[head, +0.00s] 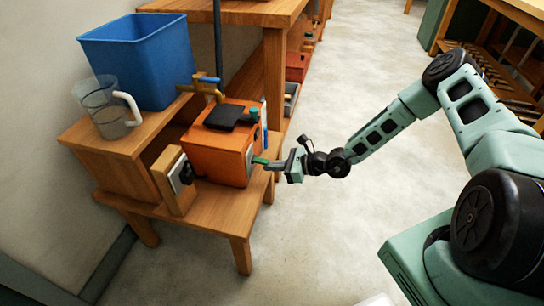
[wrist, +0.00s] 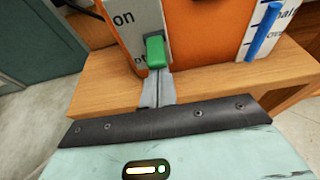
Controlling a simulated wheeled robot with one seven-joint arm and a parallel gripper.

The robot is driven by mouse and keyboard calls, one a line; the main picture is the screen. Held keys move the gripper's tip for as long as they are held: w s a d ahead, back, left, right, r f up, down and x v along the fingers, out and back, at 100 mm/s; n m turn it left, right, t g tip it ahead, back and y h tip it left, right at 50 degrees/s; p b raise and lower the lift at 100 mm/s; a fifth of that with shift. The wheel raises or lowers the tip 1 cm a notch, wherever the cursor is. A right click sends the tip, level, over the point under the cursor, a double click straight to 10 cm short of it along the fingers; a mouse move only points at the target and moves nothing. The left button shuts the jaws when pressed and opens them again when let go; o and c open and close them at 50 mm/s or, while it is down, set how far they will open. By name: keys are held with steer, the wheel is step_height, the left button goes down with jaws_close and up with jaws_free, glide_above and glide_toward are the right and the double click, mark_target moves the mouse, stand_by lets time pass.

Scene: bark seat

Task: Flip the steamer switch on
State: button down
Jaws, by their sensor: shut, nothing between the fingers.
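The steamer is an orange box (head: 212,155) on the wooden bench, with a pale switch plate on its side facing my gripper. A green switch lever (wrist: 156,50) sticks out of this plate (wrist: 125,28). The word "on" is at the top of the plate and a partly hidden word starting "of" is lower; the lever's end shows beside the lower word. The lever also shows in the head view (head: 260,161). My gripper (wrist: 157,88) is shut and empty, its fingertips right at the lever's lower end; I cannot tell whether they touch.
A blue bin (head: 140,60) and a clear jug (head: 105,108) stand on the raised shelf at left. A brass tap (head: 205,86) is behind the steamer. A wooden block with a dark plate (head: 175,180) is in front. Open floor (head: 310,240) lies to the right.

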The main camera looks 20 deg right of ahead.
steer(key=shift+r+g+h+p, duration=0.7)
steer(key=shift+r+p, duration=0.5)
steer(key=shift+p, duration=2.2)
steer(key=shift+f+b, duration=0.6)
steer(key=shift+b, duration=0.1)
steer(key=shift+r+p, duration=0.85)
steer(key=shift+p, duration=0.15)
